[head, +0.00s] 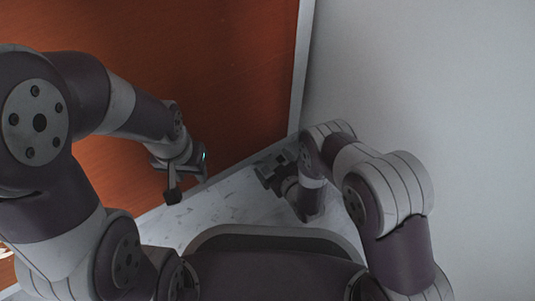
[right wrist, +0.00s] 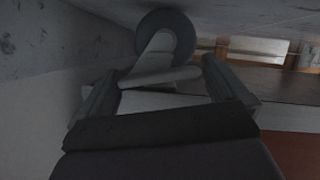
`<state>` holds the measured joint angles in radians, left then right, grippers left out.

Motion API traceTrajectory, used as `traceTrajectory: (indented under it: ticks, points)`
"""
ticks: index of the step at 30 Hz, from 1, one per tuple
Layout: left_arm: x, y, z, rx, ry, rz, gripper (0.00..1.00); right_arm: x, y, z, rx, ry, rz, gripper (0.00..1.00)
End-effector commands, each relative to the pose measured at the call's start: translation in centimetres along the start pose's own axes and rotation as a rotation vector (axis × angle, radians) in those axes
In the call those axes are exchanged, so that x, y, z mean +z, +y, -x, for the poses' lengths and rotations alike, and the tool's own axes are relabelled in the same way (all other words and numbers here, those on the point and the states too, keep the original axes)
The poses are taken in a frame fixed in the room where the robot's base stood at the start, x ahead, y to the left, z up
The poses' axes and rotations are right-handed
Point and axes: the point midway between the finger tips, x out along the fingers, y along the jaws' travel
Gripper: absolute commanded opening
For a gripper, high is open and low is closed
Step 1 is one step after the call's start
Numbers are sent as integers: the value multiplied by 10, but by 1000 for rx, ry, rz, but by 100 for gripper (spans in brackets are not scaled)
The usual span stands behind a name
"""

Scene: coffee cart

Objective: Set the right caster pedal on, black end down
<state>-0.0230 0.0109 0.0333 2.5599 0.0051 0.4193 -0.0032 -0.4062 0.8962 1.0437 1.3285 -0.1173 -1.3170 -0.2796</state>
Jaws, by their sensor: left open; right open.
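The right caster shows in the right wrist view, with its dark round wheel (right wrist: 181,25) at the top and a paler bracket below it. A light grey, bar-like piece that looks like the pedal (right wrist: 160,77) lies across the caster, between my right gripper's fingers. I cannot make out a black end on it or which way it is tipped. My right gripper (right wrist: 163,88) is open around this area; contact cannot be told. In the head view my right gripper (head: 271,174) is low by the panel's corner. My left gripper (head: 188,184) is open and empty before the orange panel.
The orange-brown panel (head: 200,80) with a pale edge strip (head: 301,70) stands in front. A plain pale wall (head: 430,80) rises on the right, close to my right arm. A strip of pale marbled floor (head: 225,203) is clear between my grippers.

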Motion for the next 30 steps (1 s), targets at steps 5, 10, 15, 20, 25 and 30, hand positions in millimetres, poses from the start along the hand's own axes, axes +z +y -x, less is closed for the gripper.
traceTrajectory:
  ticks: [5,10,15,20,25,30]
  points:
    - [0,0,-2,0,0,0,43,2,-1,1,0,0,0,100]
    - [0,0,-1,0,0,0,43,2,-1,1,0,0,0,100]
    - [0,0,-1,0,0,0,43,2,-1,1,0,-1,0,59]
    - [0,0,-1,0,0,0,43,2,-1,1,-1,-1,-3,59]
    - [0,0,4,0,0,0,43,1,0,2,-16,-2,-38,59]
    - [-1,0,12,0,0,0,43,0,1,2,-51,-2,-124,59]
